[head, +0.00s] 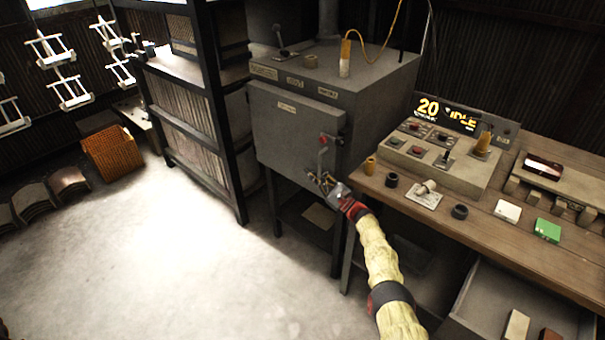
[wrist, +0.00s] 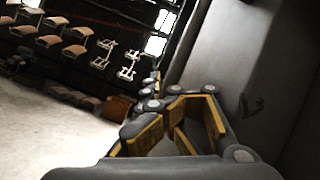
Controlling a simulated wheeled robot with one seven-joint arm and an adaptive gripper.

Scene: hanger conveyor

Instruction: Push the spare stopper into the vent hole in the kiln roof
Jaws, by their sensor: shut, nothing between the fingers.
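The grey kiln (head: 300,118) stands at the centre of the head view, its door shut. On its roof (head: 375,72) are a lever, a small round fitting (head: 311,61) and an upright pale plug with an orange top (head: 345,55) on a yellow cord. I cannot make out an open vent hole. A pale stopper-like piece (head: 426,187) lies on a labelled plate on the bench; I cannot tell if it is the spare stopper. My gripper (head: 317,180) is shut and empty, in front of the kiln below the red-knobbed door handle (head: 323,143). It also fills the wrist view (wrist: 155,90).
The wooden bench (head: 480,225) at right bears a control box (head: 445,160), a display reading "20" and "IDLE", dark rings (head: 391,180) and a tan cylinder (head: 370,165). An open drawer (head: 490,300) sits below.

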